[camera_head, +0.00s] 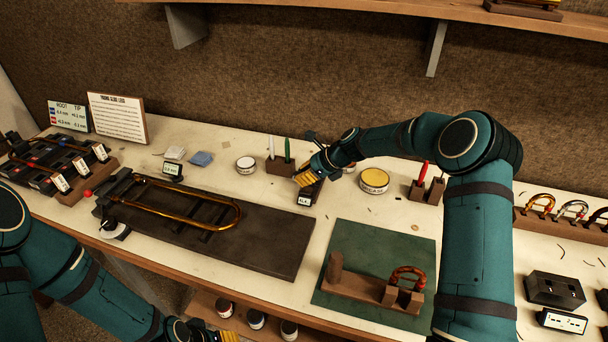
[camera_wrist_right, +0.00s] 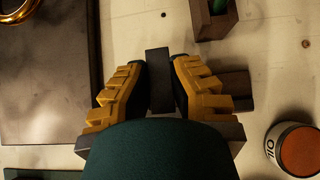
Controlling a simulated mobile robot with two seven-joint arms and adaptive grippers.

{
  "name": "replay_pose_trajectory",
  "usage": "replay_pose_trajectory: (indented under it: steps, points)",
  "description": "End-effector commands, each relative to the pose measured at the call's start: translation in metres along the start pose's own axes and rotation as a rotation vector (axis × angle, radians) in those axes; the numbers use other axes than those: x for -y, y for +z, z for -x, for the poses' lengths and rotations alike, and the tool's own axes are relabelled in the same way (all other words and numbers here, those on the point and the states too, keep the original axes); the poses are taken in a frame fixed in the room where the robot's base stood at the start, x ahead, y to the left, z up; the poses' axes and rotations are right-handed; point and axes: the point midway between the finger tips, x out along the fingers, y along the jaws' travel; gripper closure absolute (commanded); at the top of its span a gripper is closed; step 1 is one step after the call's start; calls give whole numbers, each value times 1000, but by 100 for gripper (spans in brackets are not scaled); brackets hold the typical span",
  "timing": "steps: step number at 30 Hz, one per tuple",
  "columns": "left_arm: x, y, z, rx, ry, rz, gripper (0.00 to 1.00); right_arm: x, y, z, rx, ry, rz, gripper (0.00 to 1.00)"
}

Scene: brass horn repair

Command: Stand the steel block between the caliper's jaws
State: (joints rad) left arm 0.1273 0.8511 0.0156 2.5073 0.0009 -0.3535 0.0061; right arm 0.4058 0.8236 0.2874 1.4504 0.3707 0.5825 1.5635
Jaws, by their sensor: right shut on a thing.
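My right gripper (camera_head: 305,178) is low over the middle of the bench, its yellow fingers on either side of a dark upright block. That block, which I take to be the steel block (camera_wrist_right: 158,80), shows between the fingers (camera_wrist_right: 158,92) in the right wrist view. A dark device with a small white readout (camera_head: 305,200), probably the caliper, sits right below the gripper; the fingers cover much of it. I cannot make out its jaws or whether the block is between them. My left gripper (camera_head: 212,334) is partly in view at the bottom edge; its fingers are unclear.
A pen holder (camera_head: 280,167) stands just left of the right gripper, a yellow-lidded tin (camera_head: 374,181) to its right. A dark mat (camera_head: 270,250) with a brass slide (camera_head: 225,228) lies left. A green mat (camera_head: 350,240) bears a wooden stand (camera_head: 360,288) in front.

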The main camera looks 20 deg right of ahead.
Motion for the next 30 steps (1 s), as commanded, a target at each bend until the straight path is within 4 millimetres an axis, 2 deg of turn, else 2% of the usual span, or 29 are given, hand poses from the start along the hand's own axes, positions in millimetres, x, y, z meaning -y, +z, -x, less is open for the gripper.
replay_pose_trajectory:
  steps: [21,30]
  points:
    - [4,1,-11,0,0,0,53,0,-18,-18,1,0,-1,100]
    - [2,0,-6,0,0,0,53,0,-13,-13,0,-1,0,100]
